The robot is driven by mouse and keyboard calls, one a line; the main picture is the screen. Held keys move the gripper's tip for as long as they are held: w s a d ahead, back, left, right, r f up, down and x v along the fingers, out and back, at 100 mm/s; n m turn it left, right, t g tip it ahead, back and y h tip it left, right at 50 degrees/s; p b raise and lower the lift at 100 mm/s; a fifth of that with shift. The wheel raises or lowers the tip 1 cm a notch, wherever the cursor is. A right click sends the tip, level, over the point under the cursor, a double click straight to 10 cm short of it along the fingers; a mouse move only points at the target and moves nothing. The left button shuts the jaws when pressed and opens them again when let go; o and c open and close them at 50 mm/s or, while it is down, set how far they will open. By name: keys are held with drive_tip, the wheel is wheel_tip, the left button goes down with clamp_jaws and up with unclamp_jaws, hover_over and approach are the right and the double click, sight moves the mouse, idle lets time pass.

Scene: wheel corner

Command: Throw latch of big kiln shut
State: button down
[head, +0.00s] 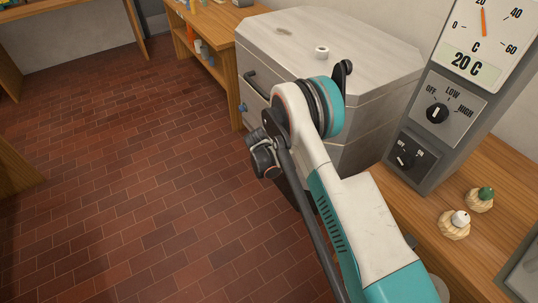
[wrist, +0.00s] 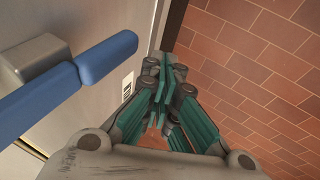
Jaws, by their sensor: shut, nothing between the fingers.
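The big kiln (head: 290,30) is a pale grey box with a lid, behind my arm in the head view. A black handle (head: 262,84) sits on its front, and a small blue part (head: 243,107), which looks like the latch, shows at the front's left edge. In the wrist view a thick blue bar (wrist: 107,57) on a grey metal block (wrist: 35,58) stands out from the kiln front. My gripper (wrist: 165,80) is shut and empty, to the right of the blue bar's rounded end and apart from it in the picture. My arm hides the gripper in the head view.
A control box (head: 437,100) with a dial reading 20 C and knobs stands at right on a wooden counter (head: 420,210). Two small knobbed items (head: 455,225) sit there. A wooden shelf (head: 215,40) stands left of the kiln. The brick floor (head: 130,180) is clear.

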drive_tip(key=shift+w+d+f, duration=0.3)
drive_tip(key=shift+d+f, duration=0.15)
idle(0.6)
